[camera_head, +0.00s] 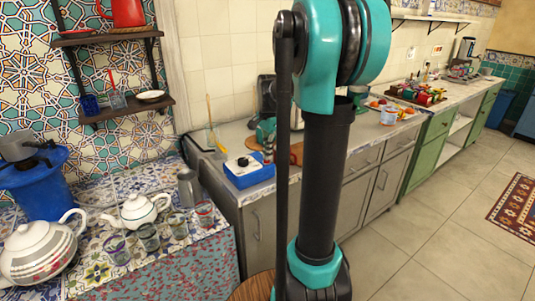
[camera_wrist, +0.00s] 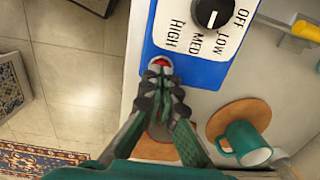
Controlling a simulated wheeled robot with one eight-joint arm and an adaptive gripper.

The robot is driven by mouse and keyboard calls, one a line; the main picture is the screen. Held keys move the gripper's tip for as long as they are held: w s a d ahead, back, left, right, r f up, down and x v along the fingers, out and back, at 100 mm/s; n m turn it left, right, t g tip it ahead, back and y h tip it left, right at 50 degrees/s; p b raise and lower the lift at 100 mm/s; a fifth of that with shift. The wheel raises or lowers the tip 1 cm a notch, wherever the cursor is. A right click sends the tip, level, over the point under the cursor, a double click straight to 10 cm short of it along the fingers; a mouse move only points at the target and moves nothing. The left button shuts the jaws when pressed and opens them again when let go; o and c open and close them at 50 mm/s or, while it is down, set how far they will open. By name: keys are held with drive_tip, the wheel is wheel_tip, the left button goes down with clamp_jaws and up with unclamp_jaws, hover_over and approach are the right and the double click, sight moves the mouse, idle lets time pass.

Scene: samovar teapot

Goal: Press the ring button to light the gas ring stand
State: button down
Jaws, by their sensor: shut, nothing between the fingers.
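The blue control box (camera_head: 249,170) sits on the counter near its left end in the head view. In the wrist view the box (camera_wrist: 200,78) has a white panel marked OFF, LOW, MED and HIGH, and a black dial (camera_wrist: 211,13). A red button (camera_wrist: 160,62) in a pale ring is near the box's edge. My gripper (camera_wrist: 163,76) is shut and empty, its fingertips right at the button and partly covering it. I cannot tell whether they touch it. In the head view my arm hides part of the counter. I cannot clearly identify the gas ring stand.
A white teapot (camera_head: 137,209), a larger pot (camera_head: 38,250) and several glasses stand on the tiled table at left. A blue cylinder (camera_head: 45,188) stands behind them.

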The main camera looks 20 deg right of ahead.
drive_tip(key=shift+f, duration=0.1)
drive_tip(key=shift+s+f, duration=0.15)
drive_tip(key=shift+f, duration=0.85)
drive_tip(key=shift+r, duration=0.4)
wheel_tip(320, 180, up, 14)
drive_tip(key=shift+d+f, duration=0.2)
